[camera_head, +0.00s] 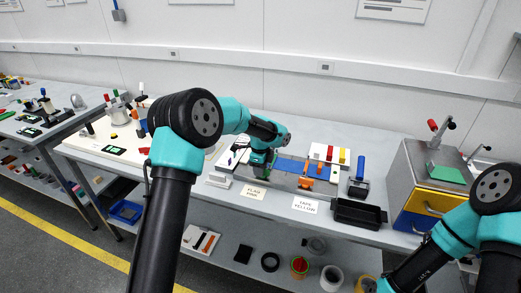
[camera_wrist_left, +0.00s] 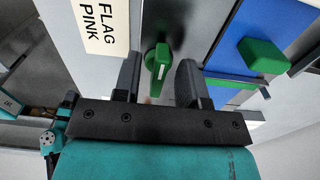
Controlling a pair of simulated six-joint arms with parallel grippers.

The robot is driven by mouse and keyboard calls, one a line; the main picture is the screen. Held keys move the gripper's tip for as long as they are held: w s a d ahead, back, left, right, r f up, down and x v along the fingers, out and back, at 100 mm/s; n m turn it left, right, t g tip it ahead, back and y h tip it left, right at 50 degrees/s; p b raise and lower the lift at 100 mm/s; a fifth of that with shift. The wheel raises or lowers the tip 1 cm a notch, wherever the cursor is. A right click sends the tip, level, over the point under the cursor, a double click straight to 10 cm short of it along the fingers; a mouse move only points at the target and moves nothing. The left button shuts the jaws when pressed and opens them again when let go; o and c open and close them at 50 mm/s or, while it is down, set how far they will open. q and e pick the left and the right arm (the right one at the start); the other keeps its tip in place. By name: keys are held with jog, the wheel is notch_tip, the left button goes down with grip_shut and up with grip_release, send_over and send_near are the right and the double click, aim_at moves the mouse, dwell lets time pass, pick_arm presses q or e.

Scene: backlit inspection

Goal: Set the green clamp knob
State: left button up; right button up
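In the left wrist view a green clamp knob (camera_wrist_left: 162,62), a narrow handle with a rounded boss, sits on a grey surface. My left gripper (camera_wrist_left: 158,68) is open, with one dark finger on each side of the knob; there are visible gaps on both sides. In the head view my left gripper (camera_head: 258,170) is over the bench by the blue strip (camera_head: 290,166), and the knob is mostly hidden there by my arm. A second green block (camera_wrist_left: 262,56) lies on the blue surface to the right. My right gripper is out of view.
A FLAG PINK label (camera_head: 253,192) and a TAPE YELLOW label (camera_head: 305,205) lie at the bench's front edge. Orange clamp parts (camera_head: 318,169), a black tray (camera_head: 359,213) and a drawer cabinet (camera_head: 405,185) stand to the right. White wall runs behind.

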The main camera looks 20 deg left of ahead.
pick_arm(q)
notch_tip(320, 180, up, 17)
dwell(0.5)
jog(key=shift+f, duration=0.1)
